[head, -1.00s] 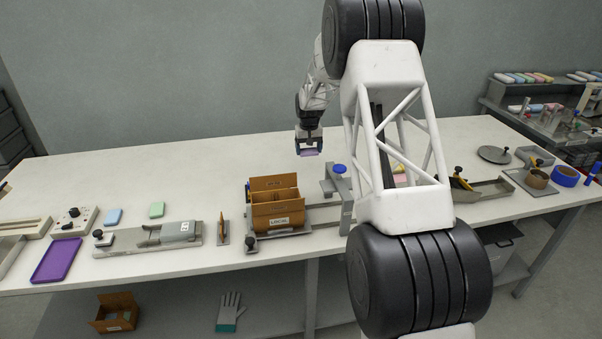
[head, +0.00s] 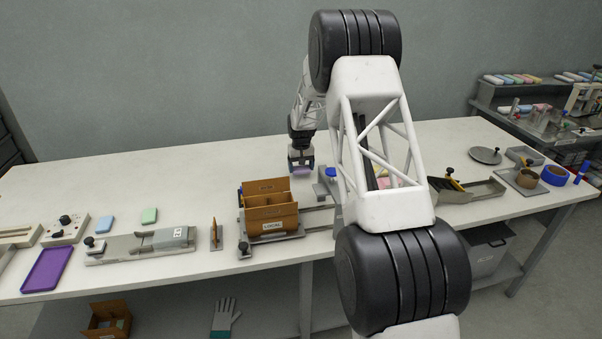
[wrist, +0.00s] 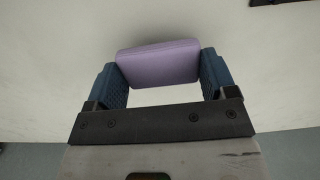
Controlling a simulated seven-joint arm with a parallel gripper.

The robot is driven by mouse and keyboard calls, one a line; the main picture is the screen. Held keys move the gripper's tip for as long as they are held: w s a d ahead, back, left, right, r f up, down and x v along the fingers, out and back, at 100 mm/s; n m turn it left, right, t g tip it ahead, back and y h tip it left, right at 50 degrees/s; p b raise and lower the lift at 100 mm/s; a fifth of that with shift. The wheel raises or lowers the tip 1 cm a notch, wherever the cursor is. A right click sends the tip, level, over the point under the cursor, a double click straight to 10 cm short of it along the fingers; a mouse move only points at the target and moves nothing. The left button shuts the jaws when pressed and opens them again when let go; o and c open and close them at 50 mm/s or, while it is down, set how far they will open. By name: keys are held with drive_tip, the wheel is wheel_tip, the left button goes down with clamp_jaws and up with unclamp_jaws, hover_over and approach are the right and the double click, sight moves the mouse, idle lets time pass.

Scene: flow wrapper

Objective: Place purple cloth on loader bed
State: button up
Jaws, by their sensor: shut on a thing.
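The purple cloth (wrist: 160,64) is a folded lilac block between the two blue finger pads of my gripper (wrist: 165,78) in the wrist view. My gripper is shut on it. In the head view my gripper (head: 301,168) hangs over the table behind the carton station, and the cloth (head: 301,171) shows small below the fingers. The gap between the cloth and the table is hard to judge. I cannot tell for sure which fixture is the loader bed; a long grey fixture (head: 130,244) with a sliding block lies at the left front.
A blue cloth (head: 105,224) and a green cloth (head: 149,216) lie behind the grey fixture. A purple tray (head: 47,270) is at the far left. An open brown carton (head: 270,218) stands in front of my gripper. The back left of the table is clear.

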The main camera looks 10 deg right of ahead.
sight(301, 168)
drive_tip(key=shift+f, duration=1.35)
drive_tip(key=shift+f, duration=0.1)
drive_tip(key=o, duration=0.8)
wheel_tip(301, 168, up, 12)
drive_tip(key=shift+f, duration=0.1)
drive_tip(key=shift+r, duration=0.2)
